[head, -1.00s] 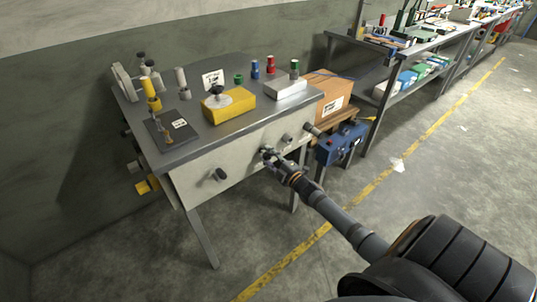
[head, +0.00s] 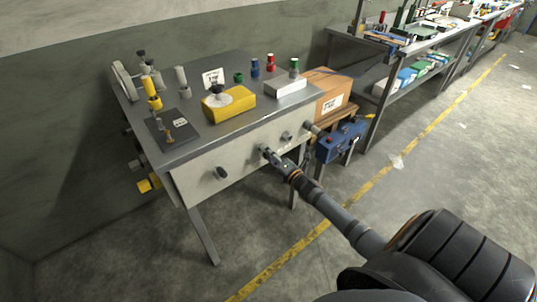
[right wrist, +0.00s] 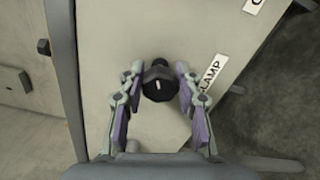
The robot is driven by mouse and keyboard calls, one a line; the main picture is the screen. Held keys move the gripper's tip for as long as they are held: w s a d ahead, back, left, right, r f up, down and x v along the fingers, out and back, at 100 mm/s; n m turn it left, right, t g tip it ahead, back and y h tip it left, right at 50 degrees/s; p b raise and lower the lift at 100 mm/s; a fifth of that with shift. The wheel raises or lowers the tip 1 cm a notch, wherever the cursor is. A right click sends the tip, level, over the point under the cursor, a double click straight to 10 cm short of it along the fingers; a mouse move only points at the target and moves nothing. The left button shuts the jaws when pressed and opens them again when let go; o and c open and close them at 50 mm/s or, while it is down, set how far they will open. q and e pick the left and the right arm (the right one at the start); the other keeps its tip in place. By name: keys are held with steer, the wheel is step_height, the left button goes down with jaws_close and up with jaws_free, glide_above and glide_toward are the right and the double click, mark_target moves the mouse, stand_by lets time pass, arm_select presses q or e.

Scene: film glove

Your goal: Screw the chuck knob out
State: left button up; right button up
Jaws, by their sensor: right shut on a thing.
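My right gripper (head: 268,152) is at the pale front panel of the workbench (head: 195,182), coming in from the right. In the right wrist view the right gripper (right wrist: 158,74) has its fingers on either side of a round black knob (right wrist: 158,85) with a white mark, and it is shut on it. The knob sits at the panel, beside a label (right wrist: 211,75) that reads "LAMP", partly hidden by a finger. In the head view the gripper hides this knob. I cannot tell how far it is screwed in. My left gripper is not in view.
Another black knob (head: 220,174) is on the panel to the left; a small grey knob (head: 287,136) is to the right. A blue box (head: 340,143) stands close right of the bench. The bench top holds a yellow block (head: 238,104) and several small parts. The floor in front is clear.

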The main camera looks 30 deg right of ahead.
steer(key=shift+w+r, duration=0.1)
steer(key=shift+r, duration=0.15)
steer(key=o, duration=1.2)
steer(key=shift+f, duration=0.2)
steer(key=s, duration=0.8)
steer(key=s+d, duration=0.1)
steer(key=s, duration=0.3)
